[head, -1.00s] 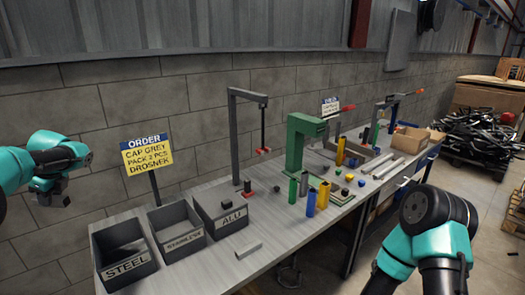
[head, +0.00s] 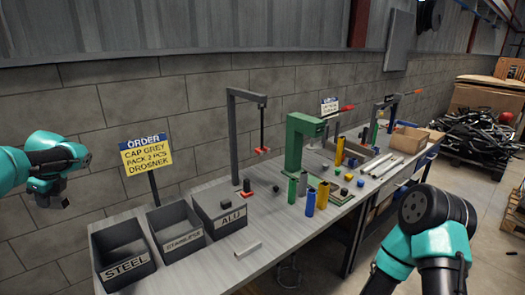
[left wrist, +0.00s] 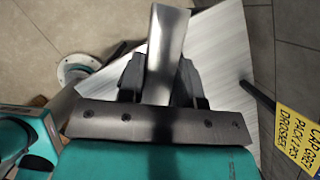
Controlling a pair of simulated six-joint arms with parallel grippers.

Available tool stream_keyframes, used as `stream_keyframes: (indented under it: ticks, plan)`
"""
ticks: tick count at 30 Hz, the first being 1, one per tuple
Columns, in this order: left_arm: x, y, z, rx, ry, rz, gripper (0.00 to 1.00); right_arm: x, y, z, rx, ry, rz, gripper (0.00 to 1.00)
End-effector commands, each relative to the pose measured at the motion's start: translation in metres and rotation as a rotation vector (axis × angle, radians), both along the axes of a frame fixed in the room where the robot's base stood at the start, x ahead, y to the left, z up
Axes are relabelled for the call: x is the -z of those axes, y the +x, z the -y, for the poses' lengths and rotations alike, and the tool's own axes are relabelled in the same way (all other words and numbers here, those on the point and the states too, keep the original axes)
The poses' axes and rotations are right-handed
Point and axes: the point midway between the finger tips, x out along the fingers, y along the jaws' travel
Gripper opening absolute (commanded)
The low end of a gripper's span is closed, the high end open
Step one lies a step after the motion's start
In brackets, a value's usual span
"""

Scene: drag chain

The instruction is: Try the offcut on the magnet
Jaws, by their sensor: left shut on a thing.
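My left gripper (head: 48,197) is at the far left in the head view, in the air left of the order sign and the bins. In the left wrist view its jaws (left wrist: 160,85) are shut on a grey metal offcut (left wrist: 168,40), a flat bar sticking out beyond the fingers. In the head view the offcut is too small and dark to make out clearly. A red magnet (head: 262,150) appears to hang from a grey gallows stand (head: 232,130) on the bench, well right of my left gripper and apart from it. My right gripper is out of view; only its arm shows.
Bins marked STEEL (head: 125,270), STAINLESS (head: 183,242) and ALU (head: 230,222) stand at the bench's near left end. The order sign (head: 146,155) rises behind them. A pale bar (head: 247,250) lies beside the bins. A green frame (head: 296,140) and several coloured cylinders stand further right.

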Motion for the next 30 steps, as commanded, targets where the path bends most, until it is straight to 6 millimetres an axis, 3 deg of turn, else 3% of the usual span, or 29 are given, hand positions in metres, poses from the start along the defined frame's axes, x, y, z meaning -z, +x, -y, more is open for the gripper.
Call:
stream_keyframes:
  ticks: [30]
  plan:
    - [-0.0021,-0.0055,0.0041,0.000,0.000,0.000,0.05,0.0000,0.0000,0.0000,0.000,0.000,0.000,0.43]
